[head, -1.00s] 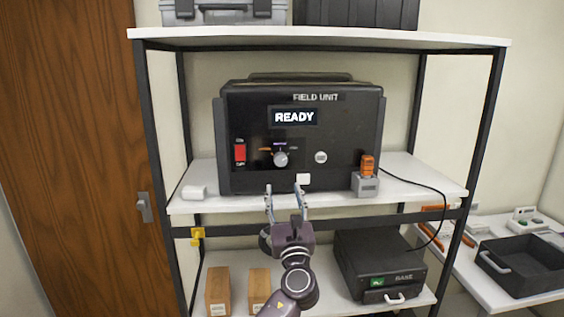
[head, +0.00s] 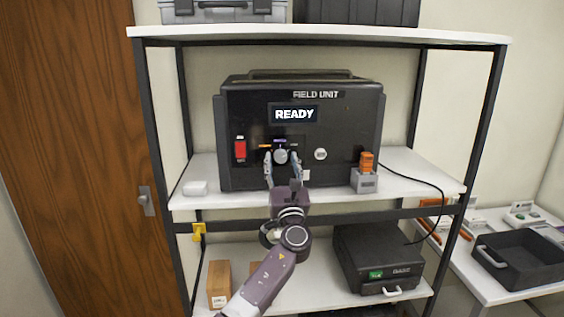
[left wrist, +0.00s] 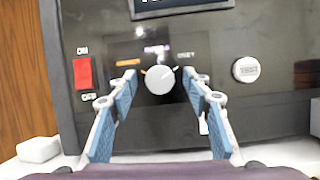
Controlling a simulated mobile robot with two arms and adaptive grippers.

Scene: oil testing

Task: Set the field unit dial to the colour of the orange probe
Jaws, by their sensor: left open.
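The black field unit (head: 345,120) stands on the middle shelf with its display (head: 295,113) reading READY. Its grey round dial (head: 281,157) sits below the display; in the left wrist view the dial (left wrist: 159,80) has an orange label at its left, a purple one above and a grey one at its right. A light pointer mark on the dial aims up and right, toward the grey label. My left gripper (head: 283,160) is open, its fingertips on either side of the dial; contact cannot be told. The orange probe (head: 367,162) stands in a grey holder (head: 364,182). My right gripper is not in view.
A red switch (left wrist: 83,73) is left of the dial and a white round button (left wrist: 246,70) right of it. A small white block (head: 195,188) lies on the shelf. A black base unit (head: 378,258) stands below. A side table with a black tray (head: 520,262) is at right.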

